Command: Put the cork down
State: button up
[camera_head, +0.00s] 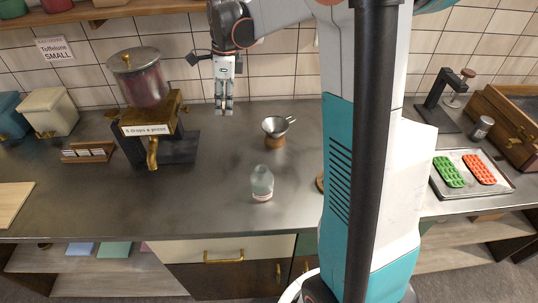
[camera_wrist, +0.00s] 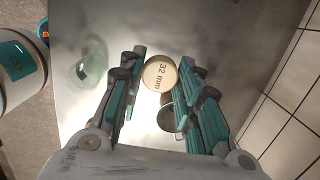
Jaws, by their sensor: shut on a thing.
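My gripper (camera_head: 224,110) hangs near the back wall, left of the metal funnel, and points down. In the wrist view the round tan cork (camera_wrist: 160,75), marked "32 mm", sits between the two fingers near their tips. The gripper is shut on it. In the head view the cork is too small to make out at the dark fingertips. The clear glass bottle (camera_head: 262,184) stands upright on the counter, in front and to the right of the gripper. It also shows left of the fingers in the wrist view (camera_wrist: 88,68).
The metal funnel (camera_head: 277,125) sits on a wooden stand on the counter (camera_head: 225,205). A dispenser (camera_head: 140,85) stands at left, and a tray (camera_head: 470,189) with green and red moulds at right. A partly hidden round metal thing (camera_wrist: 171,118) shows between the fingers.

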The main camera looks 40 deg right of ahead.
jog(key=shift+w+a+f, duration=0.2)
jog(key=shift+w+f, duration=0.05)
jog(key=shift+f, duration=0.05)
notch_tip(320, 180, down, 20)
jog(key=b, duration=0.6)
jog(key=shift+r, duration=0.25)
jog(key=shift+f, duration=0.2)
jog(key=o, duration=0.7)
jog(key=shift+o, duration=0.2)
jog(key=shift+r, duration=0.15)
notch_tip(320, 180, up, 12)
jog(key=d+p, duration=0.1)
jog(key=p, duration=0.2)
jog(key=shift+s+p, duration=0.3)
jog(key=shift+s, duration=0.1)
jog(key=shift+d, duration=0.1)
